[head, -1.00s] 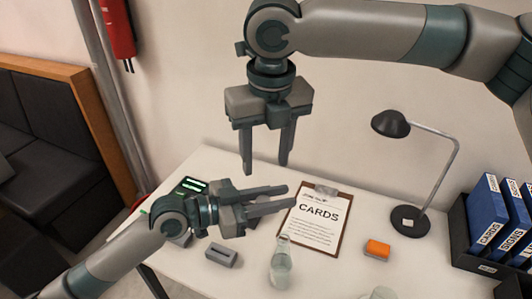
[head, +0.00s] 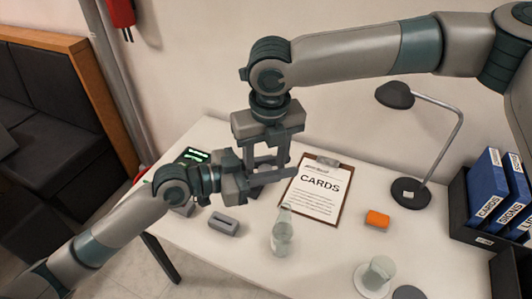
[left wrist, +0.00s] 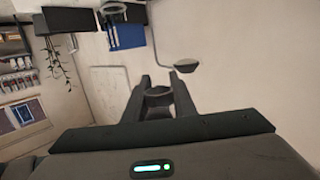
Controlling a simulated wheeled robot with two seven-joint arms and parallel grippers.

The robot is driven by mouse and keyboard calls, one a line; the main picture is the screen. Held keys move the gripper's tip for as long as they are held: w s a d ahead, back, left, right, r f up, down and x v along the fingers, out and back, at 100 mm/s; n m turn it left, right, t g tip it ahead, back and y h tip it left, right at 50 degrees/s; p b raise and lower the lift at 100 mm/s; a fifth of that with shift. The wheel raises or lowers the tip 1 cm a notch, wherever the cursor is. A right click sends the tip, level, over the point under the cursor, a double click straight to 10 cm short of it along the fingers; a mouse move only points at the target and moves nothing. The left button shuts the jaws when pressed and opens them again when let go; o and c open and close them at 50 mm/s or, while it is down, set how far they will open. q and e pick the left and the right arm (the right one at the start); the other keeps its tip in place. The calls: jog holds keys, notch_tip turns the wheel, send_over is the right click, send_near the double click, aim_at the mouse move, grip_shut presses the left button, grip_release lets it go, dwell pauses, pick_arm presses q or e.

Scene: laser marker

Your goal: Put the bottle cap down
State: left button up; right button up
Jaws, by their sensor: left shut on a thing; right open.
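My left gripper (head: 280,177) is above the back left of the white desk, near the clipboard's left edge. In the left wrist view, its fingers (left wrist: 160,84) are shut on a small dark round thing, which looks like the bottle cap (left wrist: 158,93). The cap is not clearly visible in the head view. My right gripper (head: 267,160) points down with its fingers apart. It overlaps the left fingers in the picture, and I cannot tell whether they touch. A clear glass bottle (head: 282,232) stands upright on the desk below both grippers.
The "CARDS" clipboard (head: 316,196) lies behind the bottle. A grey block (head: 223,224), an orange block (head: 377,219), a lamp (head: 410,192), a glass item (head: 376,275), a dark disc (head: 408,293) and a binder box (head: 470,228) are also there.

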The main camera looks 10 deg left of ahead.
jog(key=shift+f, duration=0.1)
jog(key=shift+c, duration=0.6)
jog(key=c, duration=1)
pick_arm(q)
jog(key=o, duration=1.1)
jog(key=shift+a, duration=0.15)
jog(key=shift+v, duration=5.9)
jog(key=shift+f, duration=0.1)
